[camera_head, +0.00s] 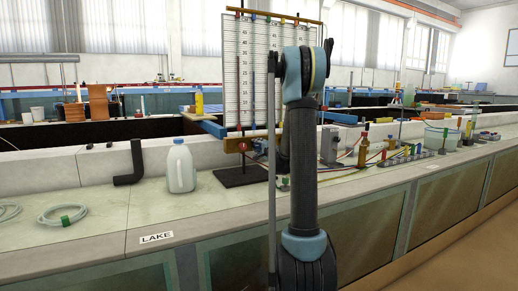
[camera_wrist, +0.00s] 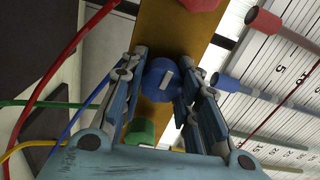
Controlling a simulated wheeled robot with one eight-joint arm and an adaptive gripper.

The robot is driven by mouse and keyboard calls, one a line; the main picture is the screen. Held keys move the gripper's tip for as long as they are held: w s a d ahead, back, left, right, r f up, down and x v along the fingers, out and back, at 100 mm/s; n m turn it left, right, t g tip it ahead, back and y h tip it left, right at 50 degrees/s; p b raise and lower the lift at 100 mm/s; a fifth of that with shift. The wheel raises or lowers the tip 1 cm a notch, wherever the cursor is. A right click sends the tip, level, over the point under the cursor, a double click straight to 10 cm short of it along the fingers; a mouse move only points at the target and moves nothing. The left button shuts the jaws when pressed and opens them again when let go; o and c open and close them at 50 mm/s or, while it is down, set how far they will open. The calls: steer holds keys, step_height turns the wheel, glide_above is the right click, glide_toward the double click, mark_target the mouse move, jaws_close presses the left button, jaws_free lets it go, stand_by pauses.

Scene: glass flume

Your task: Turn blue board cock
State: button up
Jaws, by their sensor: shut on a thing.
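The blue cock (camera_wrist: 163,78) is a round blue knob with a pale bar mark on its face, on a wooden strip (camera_wrist: 190,35) of the board. My gripper (camera_wrist: 164,72) has one finger on each side of it and is shut on it. A red cock (camera_wrist: 200,4) lies above it and a green one (camera_wrist: 140,131) below it in the wrist view. In the head view the scaled board (camera_head: 240,75) stands behind my arm. A red cock (camera_head: 243,146) shows on its lower strip. My arm hides the gripper and blue cock there.
Coloured tubes, including a red one (camera_wrist: 62,75), run beside the strip. A white jug (camera_head: 180,168) and a black bent pipe (camera_head: 130,165) stand left of the board's dark base (camera_head: 238,176). A bottle (camera_head: 364,148) and hoses lie to the right.

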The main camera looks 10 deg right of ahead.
steer(key=shift+s+d+n, duration=0.1)
steer(key=shift+n, duration=0.5)
steer(key=o, duration=1.1)
steer(key=shift+f, duration=0.1)
steer(key=shift+c, duration=0.2)
steer(key=v, duration=1.1)
steer(key=shift+s+d, duration=0.15)
steer(key=shift+s, duration=0.15)
